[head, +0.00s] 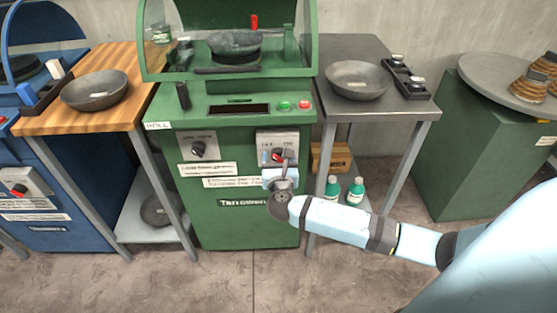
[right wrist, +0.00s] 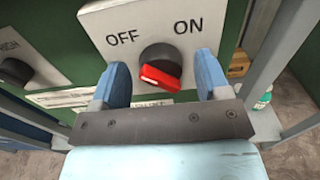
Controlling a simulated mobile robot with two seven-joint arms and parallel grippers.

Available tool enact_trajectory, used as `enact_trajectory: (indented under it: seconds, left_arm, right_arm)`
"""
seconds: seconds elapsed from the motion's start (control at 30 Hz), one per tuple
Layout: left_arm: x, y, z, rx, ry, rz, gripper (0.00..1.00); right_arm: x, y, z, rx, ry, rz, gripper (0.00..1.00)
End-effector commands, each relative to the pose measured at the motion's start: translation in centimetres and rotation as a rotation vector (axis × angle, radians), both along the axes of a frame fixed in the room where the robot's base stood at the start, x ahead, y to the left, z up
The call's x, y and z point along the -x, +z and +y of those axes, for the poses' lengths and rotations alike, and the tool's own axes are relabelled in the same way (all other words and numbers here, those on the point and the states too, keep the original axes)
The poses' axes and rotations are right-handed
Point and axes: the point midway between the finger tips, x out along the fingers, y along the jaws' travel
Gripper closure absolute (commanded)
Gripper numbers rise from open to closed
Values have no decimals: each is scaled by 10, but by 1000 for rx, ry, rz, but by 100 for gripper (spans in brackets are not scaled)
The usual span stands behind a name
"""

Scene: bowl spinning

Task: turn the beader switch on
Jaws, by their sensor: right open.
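The beader switch is a black rotary knob with a red handle (right wrist: 160,78) on a grey plate marked OFF at left and ON at right (right wrist: 188,26). In the head view its plate (head: 264,139) is on the right front of the green machine (head: 225,222). My right gripper (right wrist: 162,78) is open, with one blue finger on each side of the knob. No clear contact shows. The red handle lies nearly crosswise between the fingers; which mark it points at I cannot tell. In the head view my right gripper (head: 281,176) partly covers the switch. My left gripper is out of view.
A second dial (head: 198,150) is left of the switch. Green and red buttons (head: 293,105) sit above it. A grey side table (head: 425,107) with a bowl (head: 357,80) stands at right, green bottles (head: 355,190) below. A wooden-topped table (head: 125,115) stands at left.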

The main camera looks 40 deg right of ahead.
Motion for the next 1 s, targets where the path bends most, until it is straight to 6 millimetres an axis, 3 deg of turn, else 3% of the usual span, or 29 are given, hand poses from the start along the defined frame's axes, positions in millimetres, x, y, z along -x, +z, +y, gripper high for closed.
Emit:
enact_trajectory:
  seconds: [0.3, 0.5, 1.0]
  left_arm:
    - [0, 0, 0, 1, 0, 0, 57]
    - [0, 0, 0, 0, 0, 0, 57]
    - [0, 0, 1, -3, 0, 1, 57]
  right_arm:
    - [-2, 0, -2, 0, 0, 0, 31]
    - [-2, 0, -2, 0, 0, 0, 77]
    - [-2, 0, -2, -98, -2, -59, 78]
